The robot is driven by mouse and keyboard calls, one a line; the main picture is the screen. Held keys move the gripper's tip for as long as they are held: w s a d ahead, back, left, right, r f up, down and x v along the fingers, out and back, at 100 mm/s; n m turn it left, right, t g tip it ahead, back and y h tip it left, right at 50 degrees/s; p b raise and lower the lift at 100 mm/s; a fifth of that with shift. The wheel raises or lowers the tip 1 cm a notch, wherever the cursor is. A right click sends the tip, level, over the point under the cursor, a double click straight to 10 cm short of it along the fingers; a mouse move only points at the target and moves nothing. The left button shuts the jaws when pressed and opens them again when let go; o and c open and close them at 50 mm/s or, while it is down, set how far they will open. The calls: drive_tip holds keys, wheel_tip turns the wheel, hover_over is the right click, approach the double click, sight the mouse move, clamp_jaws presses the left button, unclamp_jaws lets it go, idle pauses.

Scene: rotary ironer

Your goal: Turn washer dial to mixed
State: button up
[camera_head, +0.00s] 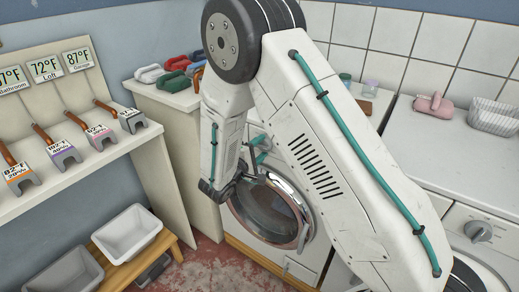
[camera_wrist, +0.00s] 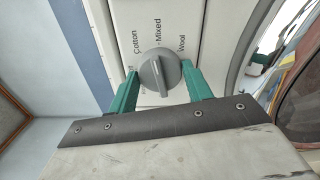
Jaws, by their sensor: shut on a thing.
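The washer (camera_head: 290,262) stands behind my arm in the head view, with its round glass door (camera_head: 270,212) shut. In the wrist view its grey dial (camera_wrist: 160,72) sits between the two green fingers of my gripper (camera_wrist: 162,88). The gripper is shut on the dial, one finger on each side. The labels Cotton, Mixed and Wool show on the white panel (camera_wrist: 205,30) above the dial. The dial's raised ridge runs roughly up and down in the picture; its exact setting is hard to tell. In the head view the gripper (camera_head: 258,150) is at the washer's upper front, and the dial is hidden.
A second machine with its own dial (camera_head: 478,231) stands at the right. A pink object (camera_head: 433,106) and a basket (camera_head: 493,117) lie on top. Grey bins (camera_head: 128,232) stand on a wooden bench below.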

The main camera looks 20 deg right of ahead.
drive_tip(key=shift+s+f+m, duration=0.1)
drive_tip(key=shift+m, duration=0.8)
drive_tip(key=o, duration=1)
drive_tip(key=shift+c, duration=0.2)
drive_tip(key=v, duration=0.7)
drive_tip(key=shift+s+a, duration=0.25)
drive_tip(key=shift+a, duration=0.05)
